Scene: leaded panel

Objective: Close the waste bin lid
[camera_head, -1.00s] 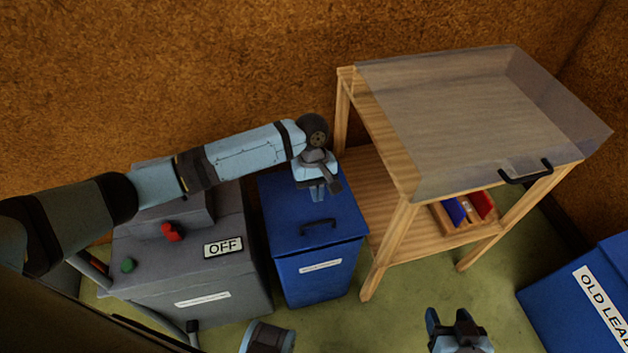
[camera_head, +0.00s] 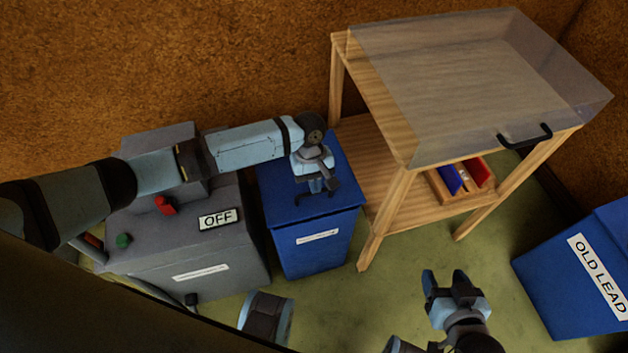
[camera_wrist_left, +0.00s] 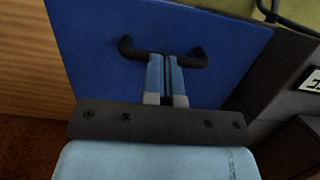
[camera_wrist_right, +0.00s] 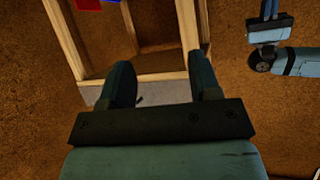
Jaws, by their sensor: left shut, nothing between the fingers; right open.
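The blue waste bin (camera_head: 315,249) stands on the floor between a grey machine and a wooden table. Its blue lid (camera_head: 343,170) lies flat across the top, with no gap showing in the head view. The lid's black handle shows in the left wrist view (camera_wrist_left: 198,58); in the head view my gripper largely covers it. My left gripper (camera_head: 317,190) is shut and empty, pointing down over the lid at the handle. In the left wrist view its fingertips (camera_wrist_left: 166,58) overlap the handle; contact is unclear. My right gripper (camera_head: 445,278) is open and empty, away from the bin.
The grey machine (camera_head: 235,250) with red and green buttons and an OFF label stands left of the bin. The wooden table (camera_head: 395,215) with a clear cover (camera_head: 430,90) stands close on the right. A blue OLD LEAD box (camera_head: 560,290) is at far right. Green floor lies open between.

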